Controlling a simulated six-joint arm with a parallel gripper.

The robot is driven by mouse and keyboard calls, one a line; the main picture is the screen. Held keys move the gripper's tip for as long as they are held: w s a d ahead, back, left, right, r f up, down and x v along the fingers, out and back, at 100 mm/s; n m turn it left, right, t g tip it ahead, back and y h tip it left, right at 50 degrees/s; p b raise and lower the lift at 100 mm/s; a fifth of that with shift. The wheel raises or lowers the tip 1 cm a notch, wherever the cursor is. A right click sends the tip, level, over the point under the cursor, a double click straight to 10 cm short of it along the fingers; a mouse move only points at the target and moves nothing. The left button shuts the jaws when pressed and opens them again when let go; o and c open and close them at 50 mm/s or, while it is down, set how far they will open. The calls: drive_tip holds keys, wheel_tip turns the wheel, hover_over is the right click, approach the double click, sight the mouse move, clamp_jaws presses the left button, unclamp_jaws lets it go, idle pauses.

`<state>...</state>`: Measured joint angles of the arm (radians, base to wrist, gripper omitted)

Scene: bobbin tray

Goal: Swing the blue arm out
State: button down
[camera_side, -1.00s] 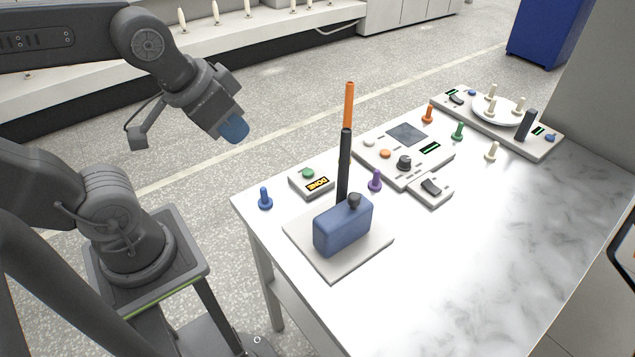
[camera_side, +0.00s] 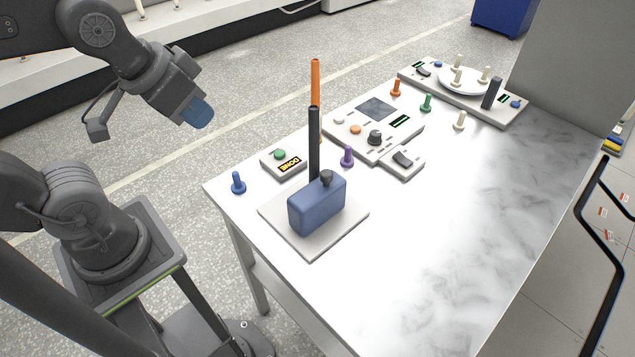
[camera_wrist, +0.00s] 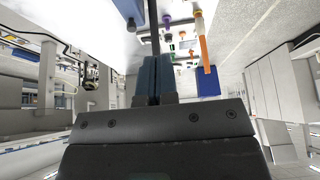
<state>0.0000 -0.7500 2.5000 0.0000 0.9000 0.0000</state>
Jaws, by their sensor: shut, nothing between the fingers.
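The only blue arm-like part I see is a blue block (camera_side: 317,204) with a dark knob (camera_side: 326,178) on top. It sits on a pale square plate (camera_side: 311,243) near the table's left edge. A tall black post (camera_side: 314,145) rises behind it. In the wrist view the blue block (camera_wrist: 128,8) is cut by the top edge and the black post (camera_wrist: 153,12) is beside it. My gripper (camera_side: 198,114) is shut and empty in the air, left of the table and apart from the block. Its blue fingers (camera_wrist: 154,78) are together in the wrist view.
An orange post (camera_side: 316,80) stands behind the black one. A blue peg (camera_side: 238,184), a purple peg (camera_side: 347,156) and a DONE box (camera_side: 284,163) are near the block. A control panel (camera_side: 372,128) and bobbin tray (camera_side: 500,113) lie further back. The table's front right is clear.

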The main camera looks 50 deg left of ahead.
drive_tip(key=w+a+f+m+t, duration=0.2)
drive_tip(key=w+a+m+t, duration=0.25)
drive_tip(key=w, duration=0.75)
drive_tip(key=w+a+f+m+t, duration=0.25)
drive_tip(key=w+a, duration=0.25)
drive_tip(key=w, duration=0.6)
drive_tip(key=m+g+h, duration=0.8)
drive_tip(key=h, duration=0.9)
approach(310, 166)
drive_tip(key=s+a+r, duration=0.2)
drive_tip(key=shift+s+r, duration=0.1)
drive_tip(key=shift+s, duration=0.2)
drive_tip(key=shift+d, duration=0.1)
drive_tip(key=shift+r+x, duration=0.1)
drive_tip(key=shift+x, duration=3.4)
drive_tip(key=shift+r+x, duration=0.15)
drive_tip(key=shift+x, duration=3.3)
